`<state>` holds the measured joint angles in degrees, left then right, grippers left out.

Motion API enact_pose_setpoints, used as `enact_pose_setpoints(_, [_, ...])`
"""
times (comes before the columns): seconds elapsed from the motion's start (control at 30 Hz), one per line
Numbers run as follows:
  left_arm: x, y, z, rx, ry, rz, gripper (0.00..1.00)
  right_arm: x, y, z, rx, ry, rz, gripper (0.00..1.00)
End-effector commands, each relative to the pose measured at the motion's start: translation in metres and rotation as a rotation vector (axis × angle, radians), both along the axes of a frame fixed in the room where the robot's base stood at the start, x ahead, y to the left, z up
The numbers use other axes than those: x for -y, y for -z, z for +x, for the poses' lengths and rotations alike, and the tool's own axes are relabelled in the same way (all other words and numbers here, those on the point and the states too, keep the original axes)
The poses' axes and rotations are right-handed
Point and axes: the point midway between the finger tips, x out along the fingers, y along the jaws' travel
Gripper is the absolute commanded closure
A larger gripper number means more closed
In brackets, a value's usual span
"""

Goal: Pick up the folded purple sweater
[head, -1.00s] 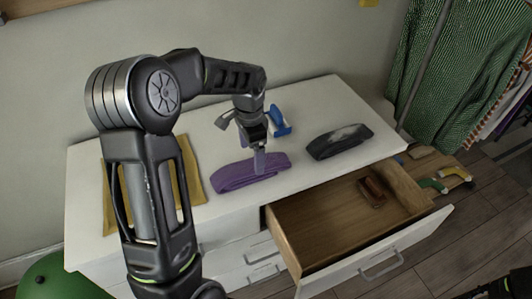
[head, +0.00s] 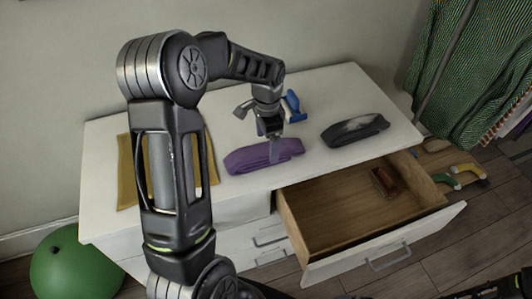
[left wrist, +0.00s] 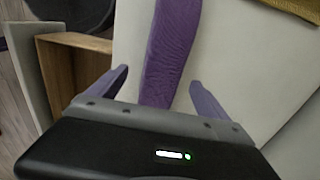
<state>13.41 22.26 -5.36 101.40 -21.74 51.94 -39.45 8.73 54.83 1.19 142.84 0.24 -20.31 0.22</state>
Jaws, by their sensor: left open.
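The folded purple sweater (head: 264,156) lies on the white dresser top, near its front edge and just left of the open drawer. My left gripper (head: 274,150) points down over the sweater, toward its right part. In the left wrist view the sweater (left wrist: 168,45) runs as a long strip between the two open fingers (left wrist: 158,95), with a gap on each side. The gripper is open and holds nothing. Whether the fingertips touch the dresser top cannot be told. My right gripper is not clearly in view.
The dresser top (head: 330,90) also bears a dark folded garment (head: 355,131), a blue object (head: 294,105) and a yellow cloth (head: 126,170). The open drawer (head: 335,205) juts out in front, with a brown item (head: 384,182) inside. A green ball (head: 65,268) stands at left.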

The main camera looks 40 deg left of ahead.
Motion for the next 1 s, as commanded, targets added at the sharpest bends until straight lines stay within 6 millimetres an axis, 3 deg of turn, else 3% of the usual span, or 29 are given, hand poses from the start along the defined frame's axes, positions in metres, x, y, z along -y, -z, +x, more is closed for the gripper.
enact_pose_setpoints(0.43, [-0.003,0.05,-0.002,-0.004,0.0,0.0,0.11,0.001,-0.015,-0.002,-0.007,0.002,-0.004,0.0])
enact_pose_setpoints(1.0, [-0.003,0.051,-0.001,-0.001,0.0,0.001,0.11,0.001,-0.014,-0.002,-0.007,0.002,-0.004,0.0])
